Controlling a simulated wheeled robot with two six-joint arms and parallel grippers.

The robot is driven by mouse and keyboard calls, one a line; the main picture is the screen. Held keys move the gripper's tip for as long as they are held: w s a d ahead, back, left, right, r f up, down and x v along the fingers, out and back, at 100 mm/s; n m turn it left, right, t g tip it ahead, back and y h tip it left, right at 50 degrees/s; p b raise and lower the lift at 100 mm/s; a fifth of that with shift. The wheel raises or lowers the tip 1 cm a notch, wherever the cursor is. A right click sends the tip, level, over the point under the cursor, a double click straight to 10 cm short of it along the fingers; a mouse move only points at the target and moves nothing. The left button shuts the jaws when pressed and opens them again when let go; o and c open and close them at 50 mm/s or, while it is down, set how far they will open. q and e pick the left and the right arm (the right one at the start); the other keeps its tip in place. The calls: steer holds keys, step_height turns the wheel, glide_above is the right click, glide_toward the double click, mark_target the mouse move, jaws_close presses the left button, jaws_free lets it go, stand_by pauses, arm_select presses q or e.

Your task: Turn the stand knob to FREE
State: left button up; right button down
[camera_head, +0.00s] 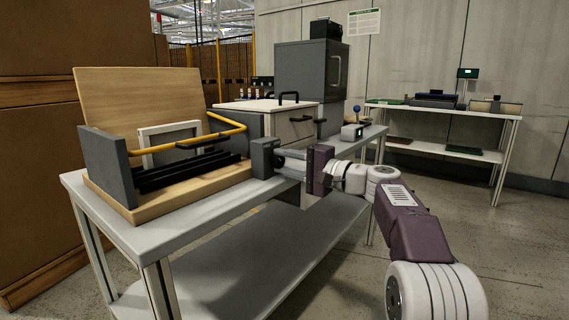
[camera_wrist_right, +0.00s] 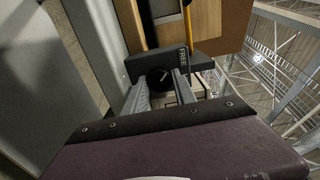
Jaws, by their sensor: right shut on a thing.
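The stand (camera_head: 264,158) is a dark grey box at the right end of a wooden base on the grey bench. In the right wrist view its black round knob (camera_wrist_right: 158,81) sits on the dark block, with a pale mark slanting up to the right. A white FREE label (camera_wrist_right: 183,58) shows on the block to the knob's upper right. My right gripper (camera_head: 283,163) reaches the box from the right. In the wrist view its two grey fingers are on either side of the knob, shut on it. The knob is hidden in the head view. My left gripper is not in view.
The wooden base (camera_head: 165,196) carries a yellow-handled frame (camera_head: 215,133) and a tall wooden board (camera_head: 140,105). A pale box with a black handle (camera_head: 290,122) stands behind the stand. The bench's front edge (camera_head: 215,208) is clear. Another table (camera_head: 440,110) stands at the back right.

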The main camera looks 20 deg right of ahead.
steer(key=c, duration=1)
jaws_free()
steer(key=p+v, duration=0.2)
steer(key=v, duration=0.7)
